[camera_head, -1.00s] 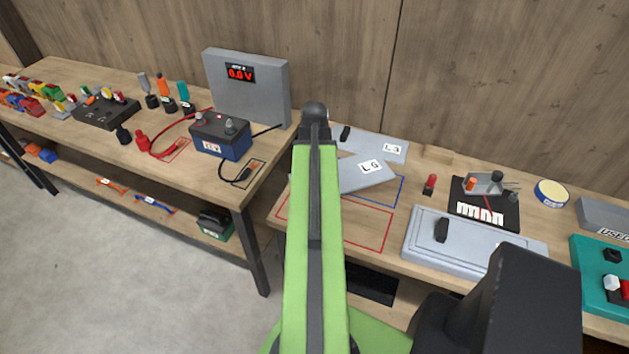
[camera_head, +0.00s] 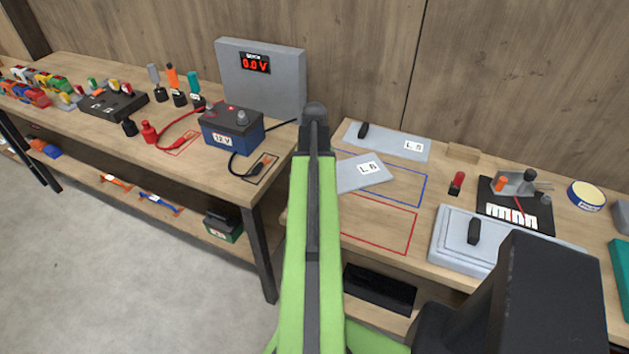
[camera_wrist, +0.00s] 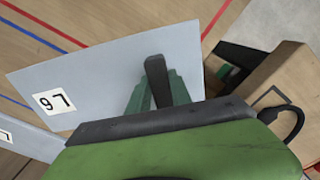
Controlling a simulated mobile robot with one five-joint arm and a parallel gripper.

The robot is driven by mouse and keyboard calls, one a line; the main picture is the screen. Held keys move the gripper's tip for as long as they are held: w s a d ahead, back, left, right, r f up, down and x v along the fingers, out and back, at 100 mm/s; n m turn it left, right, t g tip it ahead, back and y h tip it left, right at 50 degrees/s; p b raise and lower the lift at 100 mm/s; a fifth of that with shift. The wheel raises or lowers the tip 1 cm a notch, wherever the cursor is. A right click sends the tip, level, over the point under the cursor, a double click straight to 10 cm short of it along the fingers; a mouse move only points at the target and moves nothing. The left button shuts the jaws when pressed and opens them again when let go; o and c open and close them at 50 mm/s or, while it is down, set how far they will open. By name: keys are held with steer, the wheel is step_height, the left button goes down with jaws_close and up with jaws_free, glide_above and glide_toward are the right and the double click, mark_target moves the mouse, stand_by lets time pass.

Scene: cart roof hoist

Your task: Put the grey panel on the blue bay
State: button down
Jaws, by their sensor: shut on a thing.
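The grey panel labelled L6 (camera_head: 364,172) shows to the right of my arm in the head view, its left part hidden behind the arm. In the wrist view the panel (camera_wrist: 100,75) fills the middle left, with its label upside down. My gripper (camera_wrist: 156,90) is shut on the panel's dark upright handle. The gripper is hidden behind my arm in the head view. The blue bay (camera_head: 405,188) is a blue outline on the right-hand table; the panel covers its left part in the picture. How high the panel is above the table is hard to tell.
A second grey panel, L5 (camera_head: 385,140), lies behind the blue bay. A red outline (camera_head: 378,228) lies in front of it, empty where visible. A battery (camera_head: 231,128) stands on the left table.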

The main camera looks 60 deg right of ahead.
steer(key=shift+f, duration=0.1)
steer(key=c, duration=1.6)
jaws_free()
steer(key=shift+f, duration=0.1)
steer(key=o, duration=0.4)
steer(key=shift+o, duration=0.2)
steer(key=shift+r, duration=0.2)
step_height(320, 180, up, 12)
steer(key=p, duration=1.2)
